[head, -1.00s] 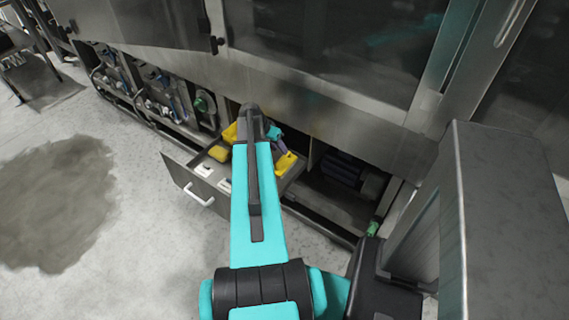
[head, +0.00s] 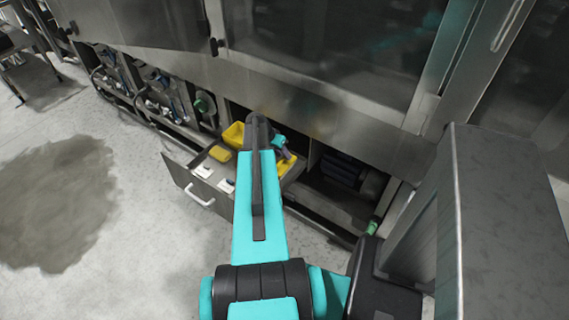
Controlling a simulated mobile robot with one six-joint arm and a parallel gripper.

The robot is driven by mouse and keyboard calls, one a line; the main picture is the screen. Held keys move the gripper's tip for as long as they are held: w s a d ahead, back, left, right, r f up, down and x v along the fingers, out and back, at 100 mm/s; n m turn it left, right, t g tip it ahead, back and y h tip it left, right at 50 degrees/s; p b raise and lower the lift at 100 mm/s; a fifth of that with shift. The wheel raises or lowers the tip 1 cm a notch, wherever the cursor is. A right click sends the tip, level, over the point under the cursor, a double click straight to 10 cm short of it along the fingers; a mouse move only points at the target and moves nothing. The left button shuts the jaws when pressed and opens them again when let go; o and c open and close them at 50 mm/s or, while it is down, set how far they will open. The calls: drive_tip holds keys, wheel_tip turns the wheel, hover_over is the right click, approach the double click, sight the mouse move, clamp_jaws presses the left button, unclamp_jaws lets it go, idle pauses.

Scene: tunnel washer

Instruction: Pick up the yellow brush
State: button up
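Several yellow things lie in an open drawer (head: 184,181) under the machine, and I cannot tell for sure which one is the brush. A small yellow block (head: 220,153) is at the drawer's left. A larger yellow piece (head: 233,134) is at the back, partly behind my arm. Another yellow piece (head: 285,167) is at the right, partly covered by my wrist.
White items (head: 203,171) lie in the front of the drawer, which has a light handle (head: 199,197). Dark rolls (head: 342,170) fill the open bay to the right. The steel machine front overhangs the drawer. The floor at the left is clear, with a dark stain (head: 58,200).

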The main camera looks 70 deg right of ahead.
drive_tip(key=shift+x, duration=0.95)
clamp_jaws()
